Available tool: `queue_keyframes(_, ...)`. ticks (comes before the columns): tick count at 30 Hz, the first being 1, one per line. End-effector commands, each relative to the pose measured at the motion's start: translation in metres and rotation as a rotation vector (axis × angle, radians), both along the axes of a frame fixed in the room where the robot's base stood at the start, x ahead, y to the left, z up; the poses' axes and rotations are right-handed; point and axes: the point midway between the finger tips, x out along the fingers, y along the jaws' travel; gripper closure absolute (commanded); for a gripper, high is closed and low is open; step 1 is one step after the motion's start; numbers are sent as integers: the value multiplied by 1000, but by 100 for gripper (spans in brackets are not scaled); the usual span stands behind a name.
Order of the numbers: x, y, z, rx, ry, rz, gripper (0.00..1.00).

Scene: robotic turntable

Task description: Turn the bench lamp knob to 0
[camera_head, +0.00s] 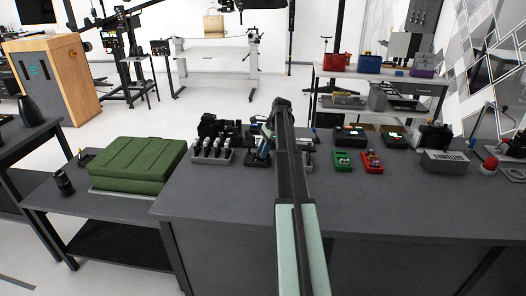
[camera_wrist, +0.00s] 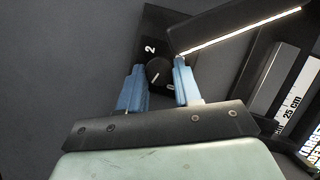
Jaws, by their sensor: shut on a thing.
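The bench lamp knob (camera_wrist: 157,74) is a round black dial with a short pale pointer line, in the middle of the wrist view. It sits on a dark base plate (camera_wrist: 151,20). A white "2" is printed above the knob, and a partly covered white mark, perhaps a 0, lies at its lower right. The lamp's lit bar (camera_wrist: 240,30) runs off to the upper right. My gripper (camera_wrist: 156,69) has one blue finger on each side of the knob and is shut on it. In the head view my arm hides the knob; a blue finger (camera_head: 263,148) shows.
Close to the right in the wrist view is a dark box edge with a printed "25 cm" scale (camera_wrist: 289,92). On the bench (camera_head: 220,200), a grey rack (camera_head: 212,155) stands left of my arm, and green (camera_head: 343,162) and red (camera_head: 372,162) trays stand right. The bench front is clear.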

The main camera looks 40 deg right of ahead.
Motion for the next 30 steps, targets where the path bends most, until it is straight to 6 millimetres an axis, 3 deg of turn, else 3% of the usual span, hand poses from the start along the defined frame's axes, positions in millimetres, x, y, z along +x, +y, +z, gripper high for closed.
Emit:
queue_keyframes(15, 4, -1, 1, 0, -1, 362, 97)
queue_keyframes(30, 4, -1, 1, 0, -1, 460, 97)
